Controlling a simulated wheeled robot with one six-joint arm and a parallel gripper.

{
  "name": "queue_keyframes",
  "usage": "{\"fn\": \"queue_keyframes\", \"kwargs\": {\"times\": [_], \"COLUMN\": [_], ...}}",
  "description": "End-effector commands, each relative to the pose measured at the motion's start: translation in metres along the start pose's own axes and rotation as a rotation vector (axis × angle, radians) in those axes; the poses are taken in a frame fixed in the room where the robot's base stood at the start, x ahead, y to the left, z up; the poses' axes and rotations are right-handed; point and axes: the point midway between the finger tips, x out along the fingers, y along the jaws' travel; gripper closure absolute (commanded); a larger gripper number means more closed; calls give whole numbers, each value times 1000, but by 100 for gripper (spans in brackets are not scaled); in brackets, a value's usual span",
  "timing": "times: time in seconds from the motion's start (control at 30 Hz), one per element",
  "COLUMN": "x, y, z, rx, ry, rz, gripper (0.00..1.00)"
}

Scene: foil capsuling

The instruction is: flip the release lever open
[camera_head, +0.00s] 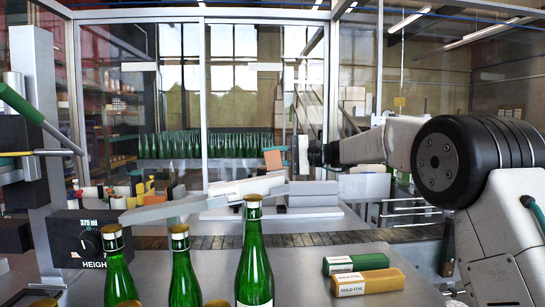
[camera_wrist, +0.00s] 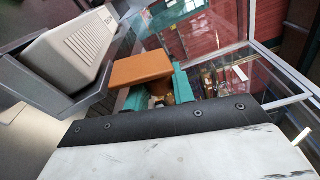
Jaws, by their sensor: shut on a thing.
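My gripper (camera_head: 279,155) has teal fingers and is shut on an orange-brown block (camera_head: 272,160), above and behind the sloping chute in the head view. In the wrist view the orange-brown block (camera_wrist: 139,68) lies at the teal fingers (camera_wrist: 160,86), with its broad face toward the camera. I cannot tell whether this block is part of the release lever. A green-handled rod (camera_head: 22,105) slopes down from the upper left edge, and a yellow-tipped rod (camera_head: 15,154) lies below it. No part is clearly marked as the release lever.
A white foil carton (camera_head: 248,189) lies in the grey chute (camera_head: 165,208); its wedge shape (camera_wrist: 85,45) shows left in the wrist view. Three green bottles (camera_head: 254,265) stand in front. Green and yellow foil cartons (camera_head: 367,283) lie right. A height box (camera_head: 88,240) stands left.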

Motion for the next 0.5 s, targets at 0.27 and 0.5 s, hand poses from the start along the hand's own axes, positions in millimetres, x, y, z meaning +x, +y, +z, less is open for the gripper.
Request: {"fn": "queue_keyframes", "kwargs": {"times": [0.27,0.5], "x": [-1,-1], "y": [1,1], "z": [-1,-2], "rx": [18,17], "ry": [5,5], "rz": [2,2], "gripper": [98,67]}}
